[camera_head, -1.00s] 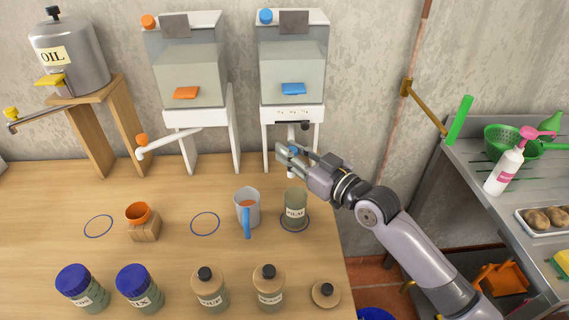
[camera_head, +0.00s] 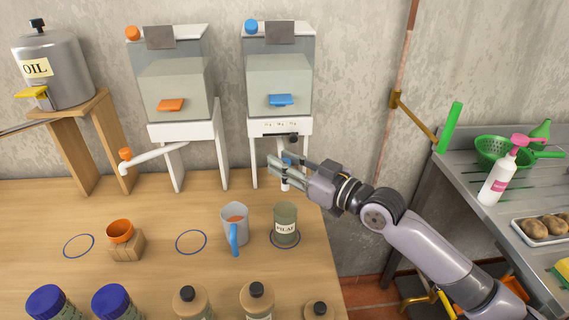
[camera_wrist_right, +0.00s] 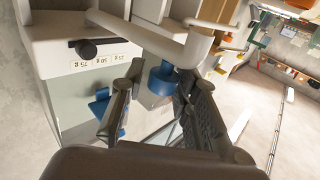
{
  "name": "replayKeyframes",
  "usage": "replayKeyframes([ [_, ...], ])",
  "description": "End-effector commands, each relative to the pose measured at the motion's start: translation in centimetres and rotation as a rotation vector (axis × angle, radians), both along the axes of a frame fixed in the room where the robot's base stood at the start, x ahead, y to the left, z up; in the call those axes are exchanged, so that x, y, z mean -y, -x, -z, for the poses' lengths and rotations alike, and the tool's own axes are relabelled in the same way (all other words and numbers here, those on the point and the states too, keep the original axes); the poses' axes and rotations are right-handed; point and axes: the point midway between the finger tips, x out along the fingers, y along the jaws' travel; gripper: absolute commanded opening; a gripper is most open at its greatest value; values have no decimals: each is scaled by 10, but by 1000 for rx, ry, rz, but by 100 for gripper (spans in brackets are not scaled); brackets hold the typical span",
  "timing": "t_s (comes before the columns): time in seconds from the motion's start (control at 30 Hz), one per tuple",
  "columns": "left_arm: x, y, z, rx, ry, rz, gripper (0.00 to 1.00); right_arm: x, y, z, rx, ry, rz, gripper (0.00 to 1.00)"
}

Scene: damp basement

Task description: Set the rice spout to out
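The clear dispenser with a blue cap and blue flap (camera_head: 280,85) has a white spout, which I take for the rice spout; no rice label is readable. Its blue-topped end (camera_head: 287,160) is at my right gripper (camera_head: 280,172), partly hidden by the fingers. In the right wrist view, the white spout pipe (camera_wrist_right: 140,35) crosses above the fingers and its blue part (camera_wrist_right: 162,78) shows in the gap between them. My right gripper (camera_wrist_right: 160,108) looks open, with fingers apart around the blue part; contact cannot be told. My left gripper is out of view.
A PILAF jar (camera_head: 284,222) stands just in front, beside a grey mug (camera_head: 234,222). The neighbouring orange-flap dispenser (camera_head: 177,88) has its spout (camera_head: 150,158) swung left. A black dial (camera_wrist_right: 98,47) with gram marks is close to my fingers. A metal counter (camera_head: 500,200) is right.

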Motion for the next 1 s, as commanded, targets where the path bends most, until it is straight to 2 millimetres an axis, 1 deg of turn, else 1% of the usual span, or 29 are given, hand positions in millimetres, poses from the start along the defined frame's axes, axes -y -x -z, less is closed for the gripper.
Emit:
replayKeyframes([
  [0.03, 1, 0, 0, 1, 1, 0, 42, 0, 0, 0, -1, 1, 0, 34],
  [0.17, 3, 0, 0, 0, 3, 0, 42, 0, 0, 1, -1, 1, 0, 42],
  [0.43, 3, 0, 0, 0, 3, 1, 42, 0, 0, 1, -1, 1, -1, 43],
  [0.57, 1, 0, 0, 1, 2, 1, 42, 5, 5, 1, -1, 2, 0, 43],
  [0.67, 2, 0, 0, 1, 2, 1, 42, 15, 15, 2, -2, 5, 0, 43],
  [0.9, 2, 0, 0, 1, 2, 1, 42, 52, 51, 3, -3, 9, 0, 43],
  [1.0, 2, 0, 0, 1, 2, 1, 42, 64, 63, 3, -3, 7, 1, 43],
])
